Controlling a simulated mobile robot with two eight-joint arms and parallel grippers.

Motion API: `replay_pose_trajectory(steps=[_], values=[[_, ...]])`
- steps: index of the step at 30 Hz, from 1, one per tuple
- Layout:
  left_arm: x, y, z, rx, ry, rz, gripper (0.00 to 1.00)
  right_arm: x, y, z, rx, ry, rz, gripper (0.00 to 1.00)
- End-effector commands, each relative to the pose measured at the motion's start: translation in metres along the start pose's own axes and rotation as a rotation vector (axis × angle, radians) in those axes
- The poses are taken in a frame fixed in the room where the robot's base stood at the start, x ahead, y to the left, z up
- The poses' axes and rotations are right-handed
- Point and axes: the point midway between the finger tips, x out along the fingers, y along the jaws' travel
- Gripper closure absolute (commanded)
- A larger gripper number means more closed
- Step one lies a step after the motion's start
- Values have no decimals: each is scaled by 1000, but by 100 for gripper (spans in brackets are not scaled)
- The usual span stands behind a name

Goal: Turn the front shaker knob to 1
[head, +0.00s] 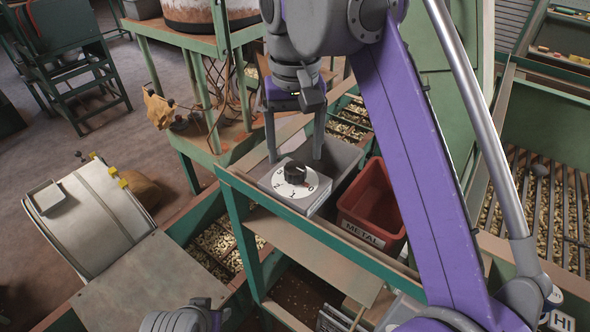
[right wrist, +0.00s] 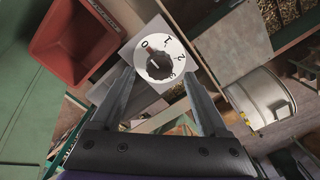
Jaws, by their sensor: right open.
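The front shaker knob (head: 296,173) is a black round knob on a white dial, mounted on a grey box (head: 313,207) at the shelf edge. In the right wrist view the knob (right wrist: 158,64) has a red mark pointing toward the 0 on the dial (right wrist: 173,83), where 1 and 2 also show. My right gripper (head: 294,160) is open, its fingers pointing down on either side of the knob. In the right wrist view the gripper (right wrist: 158,76) shows a gap between each finger and the knob. My left gripper's fingers do not show.
A red bin (head: 372,200) labelled METAL stands close to the right of the dial box. A grey tray (head: 342,155) lies just behind it. A green post frame (head: 240,210) supports the shelf. A white drum-like container (head: 95,215) stands at the left on open floor.

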Motion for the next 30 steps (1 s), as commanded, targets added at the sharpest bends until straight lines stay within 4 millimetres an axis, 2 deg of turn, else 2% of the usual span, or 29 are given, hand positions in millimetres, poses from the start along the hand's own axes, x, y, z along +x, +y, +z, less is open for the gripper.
replay_pose_trajectory(steps=[1,7,18,30], values=[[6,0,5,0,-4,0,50,12,0,1,0,-1,0,22],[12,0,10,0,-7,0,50,32,0,0,0,0,0,22],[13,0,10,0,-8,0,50,36,0,0,0,1,0,22],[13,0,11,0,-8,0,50,36,0,0,0,1,0,94]])
